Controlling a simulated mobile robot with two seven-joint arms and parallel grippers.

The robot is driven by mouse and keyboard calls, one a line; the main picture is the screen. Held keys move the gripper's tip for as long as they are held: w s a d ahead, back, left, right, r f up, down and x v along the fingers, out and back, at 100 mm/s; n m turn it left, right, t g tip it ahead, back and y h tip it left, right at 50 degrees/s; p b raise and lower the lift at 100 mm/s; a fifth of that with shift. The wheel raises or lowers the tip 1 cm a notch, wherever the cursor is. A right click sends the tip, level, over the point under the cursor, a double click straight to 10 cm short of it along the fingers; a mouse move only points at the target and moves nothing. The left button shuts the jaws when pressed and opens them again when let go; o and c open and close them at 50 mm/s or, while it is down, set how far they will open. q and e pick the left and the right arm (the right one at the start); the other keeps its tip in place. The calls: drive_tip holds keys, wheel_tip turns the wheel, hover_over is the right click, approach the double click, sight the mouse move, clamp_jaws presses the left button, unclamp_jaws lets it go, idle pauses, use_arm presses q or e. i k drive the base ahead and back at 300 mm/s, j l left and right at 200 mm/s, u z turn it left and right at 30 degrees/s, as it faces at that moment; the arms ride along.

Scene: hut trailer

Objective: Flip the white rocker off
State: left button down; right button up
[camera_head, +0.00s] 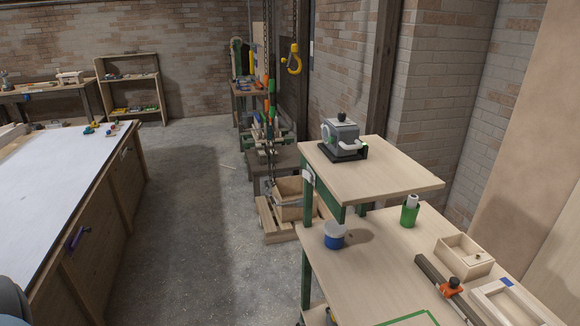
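I cannot clearly make out a white rocker. A small pale plate (312,47) is on the dark wall section beside the hanging yellow hook, too small to tell whether it is a switch. A small white piece (308,176) sits at the left edge of the raised wooden shelf, on its green frame; its kind is also unclear. Neither of my grippers is in view.
A grey machine (341,136) stands on the raised shelf (400,180). A white-topped table (50,190) is left; the concrete floor between (190,220) is clear.

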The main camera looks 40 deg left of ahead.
sight(306, 175)
drive_tip(key=i+j, duration=0.15)
drive_tip(key=j, duration=0.25)
drive_tip(key=i+j, duration=0.2)
drive_tip(key=j, duration=0.15)
drive_tip(key=i+j, duration=0.15)
drive_tip(key=j, duration=0.25)
drive_tip(key=i+j, duration=0.2)
drive_tip(key=j, duration=0.15)
drive_tip(key=i+j, duration=0.15)
drive_tip(key=j, duration=0.25)
